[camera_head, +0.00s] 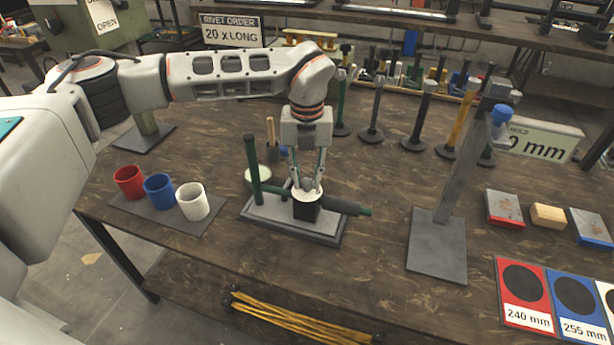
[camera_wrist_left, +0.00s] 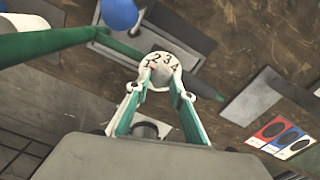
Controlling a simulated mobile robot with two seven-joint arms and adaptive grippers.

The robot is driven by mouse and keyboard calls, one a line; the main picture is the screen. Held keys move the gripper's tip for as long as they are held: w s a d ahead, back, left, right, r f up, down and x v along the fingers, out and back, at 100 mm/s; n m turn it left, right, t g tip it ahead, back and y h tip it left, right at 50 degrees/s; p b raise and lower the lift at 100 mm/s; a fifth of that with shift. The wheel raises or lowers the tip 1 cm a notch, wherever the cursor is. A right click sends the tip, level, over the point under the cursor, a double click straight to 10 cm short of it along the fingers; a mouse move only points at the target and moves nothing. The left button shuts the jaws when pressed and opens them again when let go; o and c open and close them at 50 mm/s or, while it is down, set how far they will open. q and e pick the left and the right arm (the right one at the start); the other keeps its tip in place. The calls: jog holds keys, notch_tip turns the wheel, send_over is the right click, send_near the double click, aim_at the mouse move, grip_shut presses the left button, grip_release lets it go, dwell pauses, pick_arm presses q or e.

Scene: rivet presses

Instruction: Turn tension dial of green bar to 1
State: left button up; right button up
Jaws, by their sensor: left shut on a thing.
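A dark press with green parts sits on a pale base plate (camera_head: 283,222). Its green bar (camera_head: 253,170) stands upright at the left, and another green-tipped bar extends right. On its dark block is a round white tension dial (camera_head: 308,194). In the left wrist view the white dial (camera_wrist_left: 160,61) shows numerals including 2, 3 and 4; its exact setting is too small to tell. My left gripper (camera_head: 307,186) points down and is shut on the dial, its green-and-white fingers on either side. The left gripper (camera_wrist_left: 161,91) also shows in the left wrist view. My right gripper is out of view.
Red (camera_head: 129,182), blue (camera_head: 159,190) and white (camera_head: 193,201) cups stand on a grey mat at left. A tall grey press (camera_head: 437,258) with a blue knob stands right. Several posts on round bases line the back. Wood between the two presses is bare.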

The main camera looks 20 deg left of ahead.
aim_at(307, 182)
pick_arm(q)
jog(key=o, duration=1.1)
jog(key=shift+r, duration=0.15)
notch_tip(307, 182, up, 12)
